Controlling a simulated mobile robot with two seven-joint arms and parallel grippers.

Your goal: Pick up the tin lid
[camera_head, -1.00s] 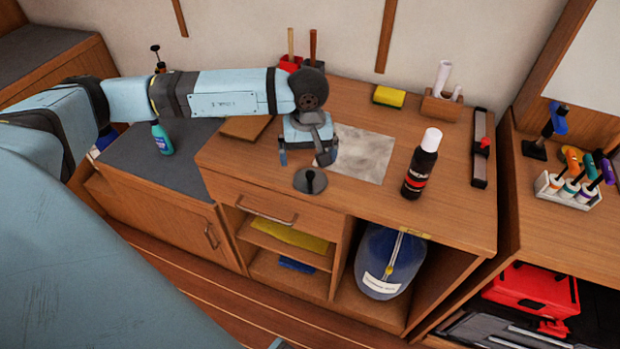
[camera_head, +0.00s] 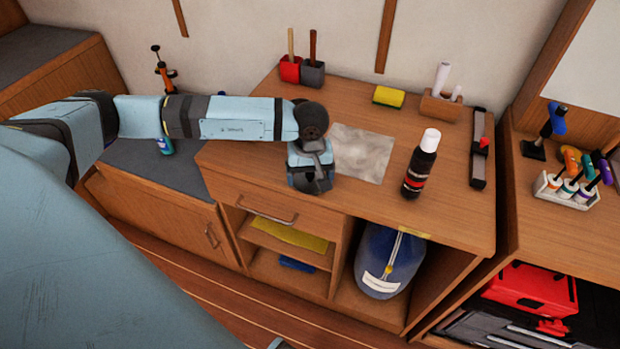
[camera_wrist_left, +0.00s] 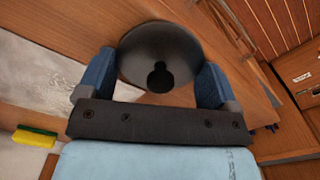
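The tin lid is a dark grey disc (camera_wrist_left: 165,42) with a small black knob, seen in the left wrist view between my left gripper's two blue fingers (camera_wrist_left: 155,85). One finger stands at each side of its rim; I cannot tell whether they touch it. The gripper is open around the lid. In the head view my left gripper (camera_head: 311,182) points down at the front of the wooden counter (camera_head: 440,215) and hides the lid. My right gripper does not show.
A black bottle with a white cap (camera_head: 421,165) stands right of the gripper. A pale grey sheet (camera_head: 362,153) lies just behind it. A yellow sponge (camera_head: 389,96), red and grey holders (camera_head: 290,70) and a wooden holder (camera_head: 440,105) are at the back. The counter's front edge is close.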

